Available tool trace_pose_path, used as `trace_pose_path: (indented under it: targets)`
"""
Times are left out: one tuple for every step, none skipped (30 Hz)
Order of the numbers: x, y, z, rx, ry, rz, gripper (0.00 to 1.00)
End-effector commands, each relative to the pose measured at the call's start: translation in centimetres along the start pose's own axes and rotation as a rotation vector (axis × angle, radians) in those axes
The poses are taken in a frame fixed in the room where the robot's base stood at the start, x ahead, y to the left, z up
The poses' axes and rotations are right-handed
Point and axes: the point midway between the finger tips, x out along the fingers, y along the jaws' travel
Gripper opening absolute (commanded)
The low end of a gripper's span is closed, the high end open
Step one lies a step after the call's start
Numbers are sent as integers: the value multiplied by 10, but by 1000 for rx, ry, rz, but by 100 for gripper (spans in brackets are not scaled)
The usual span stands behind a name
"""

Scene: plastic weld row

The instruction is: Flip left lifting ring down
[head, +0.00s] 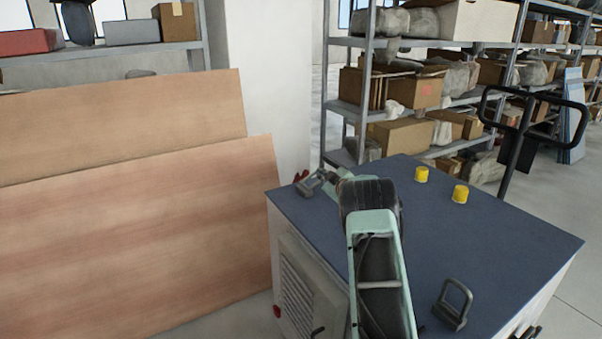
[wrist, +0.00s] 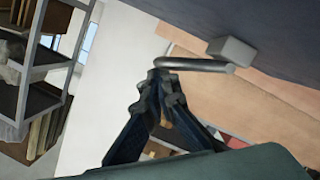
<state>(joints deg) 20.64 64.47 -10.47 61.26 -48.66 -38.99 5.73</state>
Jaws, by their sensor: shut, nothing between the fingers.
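The left lifting ring (head: 308,187) is a grey metal loop at the far left corner of the cabinet's dark blue top (head: 490,235). In the wrist view its bar (wrist: 195,63) shows almost edge-on, reaching out from a grey mounting block (wrist: 232,50). My gripper (wrist: 163,78) is shut and empty, with its fingertips right beside the bar's free end; I cannot tell whether they touch. In the head view my arm reaches over the top and partly hides the gripper and ring. The other lifting ring (head: 455,300) stands tilted up at the near right.
Two yellow caps (head: 422,174) (head: 460,193) stand on the cabinet top. A black handle (head: 520,125) rises behind the cabinet. Wooden panels (head: 130,240) stand at the left, close to the cabinet. Shelves with boxes (head: 405,135) are behind.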

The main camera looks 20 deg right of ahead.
Motion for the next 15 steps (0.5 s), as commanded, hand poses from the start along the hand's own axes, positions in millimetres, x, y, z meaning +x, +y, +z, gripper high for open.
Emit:
trace_pose_path:
  targets:
    - [1, -1, 5, 0, -1, 0, 0]
    - [1, -2, 7, 0, -1, 0, 0]
    - [2, -2, 9, 0, -1, 1, 0]
    - [2, -2, 10, 0, 0, 1, 0]
    - [3, -2, 11, -1, 0, 1, 0]
    - [3, -2, 12, -1, 0, 2, 0]
    - [3, -2, 13, -2, 0, 2, 0]
    - [3, -2, 14, -2, 1, 1, 0]
    - [4, -2, 15, -2, 1, 1, 0]
    - [4, -2, 16, -2, 1, 1, 0]
    - [4, -2, 17, -2, 1, 1, 0]
    - [4, -2, 17, -2, 1, 1, 0]
    - [4, -2, 18, -2, 1, 1, 0]
    - [4, -2, 18, -2, 1, 1, 0]
    - [5, -2, 18, -1, 1, 1, 0]
